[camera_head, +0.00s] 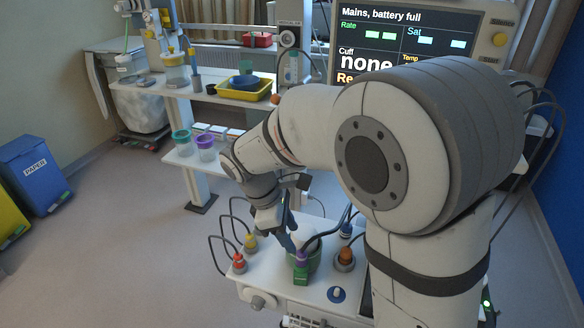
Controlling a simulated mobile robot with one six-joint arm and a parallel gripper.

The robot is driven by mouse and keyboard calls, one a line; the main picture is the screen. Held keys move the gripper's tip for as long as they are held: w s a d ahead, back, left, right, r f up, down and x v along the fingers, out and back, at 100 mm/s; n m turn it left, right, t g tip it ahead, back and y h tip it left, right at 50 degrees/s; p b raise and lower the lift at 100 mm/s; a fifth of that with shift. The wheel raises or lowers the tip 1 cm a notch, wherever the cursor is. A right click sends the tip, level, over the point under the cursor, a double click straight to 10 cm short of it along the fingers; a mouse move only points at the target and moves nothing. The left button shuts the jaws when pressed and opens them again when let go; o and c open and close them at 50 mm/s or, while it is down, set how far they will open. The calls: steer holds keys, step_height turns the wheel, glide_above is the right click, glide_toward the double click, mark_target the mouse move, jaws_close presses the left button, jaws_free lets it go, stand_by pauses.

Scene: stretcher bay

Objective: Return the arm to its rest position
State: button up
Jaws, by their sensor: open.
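My arm (310,125) fills the right of the head camera view. It reaches left from its large shoulder joint, bends at the elbow, and comes down over a white equipment top (315,291). My gripper (289,237) is open, low over that top. Its blue fingers are close to a green cup (316,262) and a purple-and-green plug (301,267). I cannot tell whether they touch. Nothing shows held between the fingers, though they are small and partly hidden.
Cabled orange (345,257), red (239,263) and yellow (250,241) plugs surround my gripper. A monitor (405,38) stands behind my arm. A shelf unit (180,88) with a yellow tray (245,88) and cups is at back left.

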steer(key=s+d+r+m+t+y, duration=0.1)
steer(key=s+d+r+m+y, duration=0.1)
steer(key=s+d+m, duration=0.4)
steer(key=s+d+r+m+t+y, duration=0.2)
steer(key=s+d+r+m, duration=0.2)
steer(key=d+m, duration=0.5)
steer(key=s+m, duration=0.2)
steer(key=shift+s+d+r+t+y, duration=0.2)
steer(key=shift+s+t+y, duration=0.1)
steer(key=shift+c, duration=0.6)
stand_by(0.8)
